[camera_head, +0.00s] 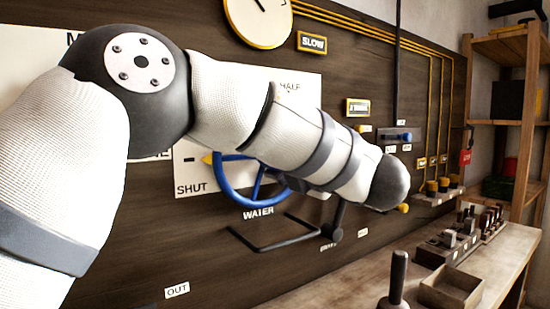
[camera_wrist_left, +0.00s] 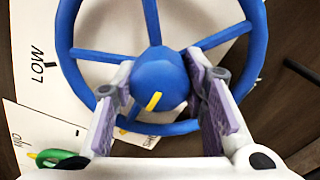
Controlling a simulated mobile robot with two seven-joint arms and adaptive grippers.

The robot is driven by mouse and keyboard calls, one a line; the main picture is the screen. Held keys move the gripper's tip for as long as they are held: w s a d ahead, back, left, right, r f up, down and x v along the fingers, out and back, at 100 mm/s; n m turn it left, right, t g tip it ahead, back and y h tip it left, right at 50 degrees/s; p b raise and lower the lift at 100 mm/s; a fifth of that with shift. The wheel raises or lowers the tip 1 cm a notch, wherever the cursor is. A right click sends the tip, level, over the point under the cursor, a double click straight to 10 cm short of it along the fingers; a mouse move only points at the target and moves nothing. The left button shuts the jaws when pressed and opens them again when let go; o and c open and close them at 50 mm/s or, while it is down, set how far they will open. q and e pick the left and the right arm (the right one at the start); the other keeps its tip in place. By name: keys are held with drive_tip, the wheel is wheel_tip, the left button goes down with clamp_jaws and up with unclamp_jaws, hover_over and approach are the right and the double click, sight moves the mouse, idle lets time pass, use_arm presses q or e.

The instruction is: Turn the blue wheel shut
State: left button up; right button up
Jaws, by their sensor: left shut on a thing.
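The blue wheel (camera_head: 222,180) is mounted on the dark wall panel above the "WATER" label, mostly hidden behind my left arm in the head view. A yellow tip (camera_head: 207,159) shows at its left, by the "SHUT" lettering on the white plate (camera_head: 204,188). In the left wrist view, the blue wheel (camera_wrist_left: 66,40) shows its spokes and a round hub with a yellow mark. My left gripper (camera_wrist_left: 156,86) has its purple-padded fingers on either side of this hub, shut on it. The head view hides this gripper. My right gripper is not in view.
A dark bar frame (camera_head: 270,245) juts from the panel below the wheel. A wooden bench (camera_head: 345,287) runs along the right with an upright dark handle (camera_head: 397,275), an open wooden box (camera_head: 452,290) and several small blocks. Wooden shelving (camera_head: 528,110) stands far right.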

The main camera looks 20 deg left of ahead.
use_arm(q)
drive_tip(key=shift+r, duration=0.2)
idle(0.3)
drive_tip(key=o, duration=1.2)
drive_tip(key=shift+a+f, duration=0.1)
drive_tip(key=shift+c, duration=0.2)
drive_tip(key=v, duration=1.2)
